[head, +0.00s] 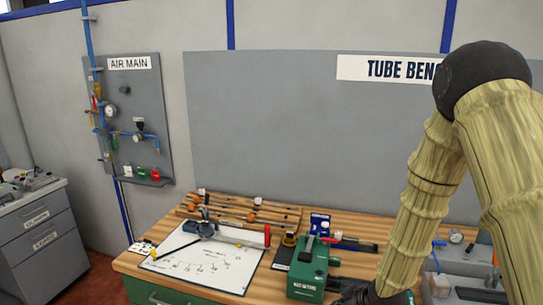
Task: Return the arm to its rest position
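My arm comes in from the right in a yellowish segmented cover, with a dark rounded joint at its top. It bends there and reaches down over the right part of the workbench. My gripper (350,289) shows only as a dark shape at the bottom edge, just right of the green device. The arm and the frame edge hide most of it. I cannot see its fingertips clearly, nor whether it holds anything.
The wooden workbench (262,285) bears a green device (308,268), a white board with a marked arc (205,262), and a rack of rods (240,210). A grey drawer cabinet (45,235) stands left. An air panel (130,110) hangs on the wall. Clutter lies right of my arm.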

